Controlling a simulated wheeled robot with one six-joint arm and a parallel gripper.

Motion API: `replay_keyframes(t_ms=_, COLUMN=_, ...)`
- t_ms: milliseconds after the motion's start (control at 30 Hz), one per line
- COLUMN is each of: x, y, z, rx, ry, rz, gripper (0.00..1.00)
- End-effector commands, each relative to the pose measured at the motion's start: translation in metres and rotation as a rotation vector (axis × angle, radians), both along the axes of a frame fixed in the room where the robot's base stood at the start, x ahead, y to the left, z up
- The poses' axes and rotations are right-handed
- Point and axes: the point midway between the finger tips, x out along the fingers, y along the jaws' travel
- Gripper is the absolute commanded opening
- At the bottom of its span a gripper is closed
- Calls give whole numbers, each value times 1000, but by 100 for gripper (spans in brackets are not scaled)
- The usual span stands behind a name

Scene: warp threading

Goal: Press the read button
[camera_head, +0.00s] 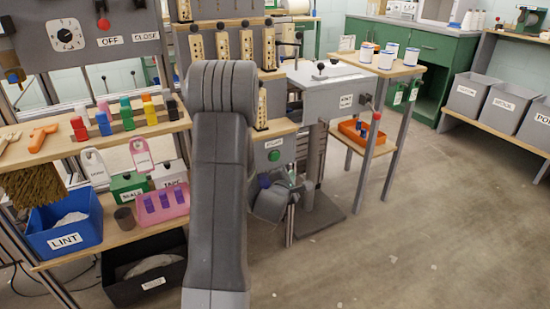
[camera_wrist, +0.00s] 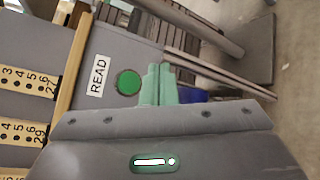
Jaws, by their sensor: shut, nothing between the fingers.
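The read button is a round green button (camera_head: 273,155) on a grey panel of the machine, just right of my arm in the head view. In the wrist view the green button (camera_wrist: 128,82) sits beside a white READ label (camera_wrist: 97,76). My gripper (camera_wrist: 158,72) shows in the wrist view as two pale green fingers closed together, with nothing between them. The fingertips are just right of the button in that view. They look apart from its face, but the depth gap is hard to judge.
Numbered wooden strips (camera_wrist: 30,131) are at the left of the wrist view, beside the panel. A blue item (camera_wrist: 194,95) shows behind the fingers. In the head view, a shelf with a blue LINT bin (camera_head: 66,222) stands left of my arm. Open floor (camera_head: 420,230) lies at the right.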

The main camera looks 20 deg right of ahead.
Motion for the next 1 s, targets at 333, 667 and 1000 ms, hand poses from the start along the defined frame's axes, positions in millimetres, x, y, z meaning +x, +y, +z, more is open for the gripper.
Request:
replay_keyframes(t_ms=333, x=48, y=4, z=2, rx=0, ry=0, rz=1, gripper=0)
replay_keyframes(t_ms=667, x=77, y=6, z=1, rx=0, ry=0, rz=0, gripper=0)
replay_keyframes(t_ms=1000, x=80, y=7, z=0, rx=0, ry=0, rz=1, gripper=0)
